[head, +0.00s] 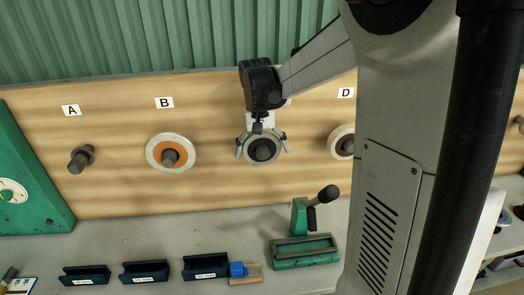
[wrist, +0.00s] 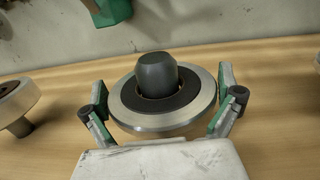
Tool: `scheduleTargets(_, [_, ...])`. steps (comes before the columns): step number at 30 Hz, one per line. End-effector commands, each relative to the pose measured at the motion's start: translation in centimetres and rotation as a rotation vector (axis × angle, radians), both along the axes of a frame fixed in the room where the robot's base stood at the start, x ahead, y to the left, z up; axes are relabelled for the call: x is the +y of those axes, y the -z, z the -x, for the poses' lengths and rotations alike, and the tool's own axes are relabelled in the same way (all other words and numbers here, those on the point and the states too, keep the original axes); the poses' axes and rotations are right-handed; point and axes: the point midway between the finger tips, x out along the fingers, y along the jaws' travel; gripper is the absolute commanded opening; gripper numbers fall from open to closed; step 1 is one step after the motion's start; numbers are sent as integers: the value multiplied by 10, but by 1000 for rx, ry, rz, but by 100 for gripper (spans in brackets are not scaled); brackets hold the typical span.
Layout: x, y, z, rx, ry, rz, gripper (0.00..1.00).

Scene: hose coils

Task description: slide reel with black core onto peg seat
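The reel with the black core (wrist: 200,110) has a pale metallic rim and sits around a dark peg (wrist: 157,72), whose end sticks out through the core. The back of the reel and the peg's base are hidden.
To the left, a reel with an orange core (head: 184,140) hangs under label B and a bare peg (head: 81,159) under label A. A partly hidden pale reel (head: 338,141) is under D. Below are dark bins (head: 145,272) and a green fixture with a black-knobbed lever (head: 305,251).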

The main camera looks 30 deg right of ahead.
Motion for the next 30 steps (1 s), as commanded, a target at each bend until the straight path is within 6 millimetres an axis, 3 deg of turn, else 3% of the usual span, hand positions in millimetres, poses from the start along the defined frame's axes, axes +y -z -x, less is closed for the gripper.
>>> scheduleTargets(1, [0, 0, 0, 0, 0, 0, 93])
scheduleTargets(11, [0, 0, 0, 0, 0, 0, 53])
scheduleTargets(30, [21, -1, 46, 0, 0, 0, 53])
